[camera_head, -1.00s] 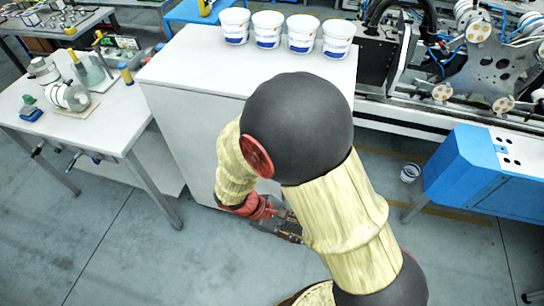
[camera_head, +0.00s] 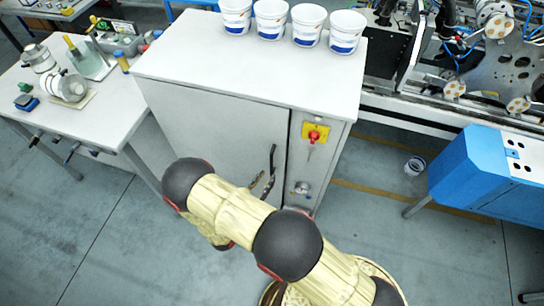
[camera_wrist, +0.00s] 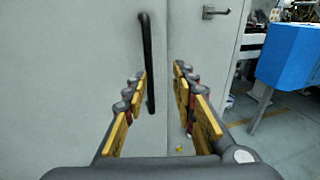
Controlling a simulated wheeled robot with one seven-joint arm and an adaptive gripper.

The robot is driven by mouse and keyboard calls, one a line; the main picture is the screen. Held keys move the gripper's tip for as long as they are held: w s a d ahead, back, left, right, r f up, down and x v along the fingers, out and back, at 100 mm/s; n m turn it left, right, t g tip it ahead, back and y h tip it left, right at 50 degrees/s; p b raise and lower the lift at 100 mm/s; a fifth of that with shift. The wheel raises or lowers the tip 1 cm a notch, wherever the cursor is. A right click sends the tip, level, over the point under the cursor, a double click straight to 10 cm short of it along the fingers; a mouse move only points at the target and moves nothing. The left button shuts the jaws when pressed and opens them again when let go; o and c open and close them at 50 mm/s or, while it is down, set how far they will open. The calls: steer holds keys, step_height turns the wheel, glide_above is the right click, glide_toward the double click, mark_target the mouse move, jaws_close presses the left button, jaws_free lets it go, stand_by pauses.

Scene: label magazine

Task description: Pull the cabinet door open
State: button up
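The grey cabinet door (camera_head: 220,135) is shut, flush with the cabinet front. Its dark vertical handle (camera_head: 272,160) is near the door's right edge. In the wrist view the handle (camera_wrist: 147,60) stands upright ahead, just right of the left finger. My gripper (camera_wrist: 160,78) is open, its yellow-padded fingers apart. In the picture the handle's lower part lies between the fingers, close to the left one; I cannot tell whether they touch. In the head view my gripper (camera_head: 262,183) is at the handle's lower end, partly hidden by my arm.
White tubs (camera_head: 271,20) stand on the cabinet top. A red knob on a yellow plate (camera_head: 314,133) is on the panel right of the door. A workbench (camera_head: 75,100) stands to the left, a blue machine (camera_head: 480,175) to the right. Open floor lies in front.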

mark_target(271, 161)
steer(key=shift+t+y, duration=0.3)
steer(key=shift+t, duration=0.2)
steer(key=w+d, duration=0.1)
steer(key=w, duration=0.1)
steer(key=w+d+r, duration=0.1)
steer(key=w, duration=0.4)
steer(key=shift+w+d+r, duration=0.15)
steer(key=shift+w+d, duration=0.1)
steer(key=shift+d, duration=0.15)
steer(key=shift+c, duration=0.6)
jaws_close()
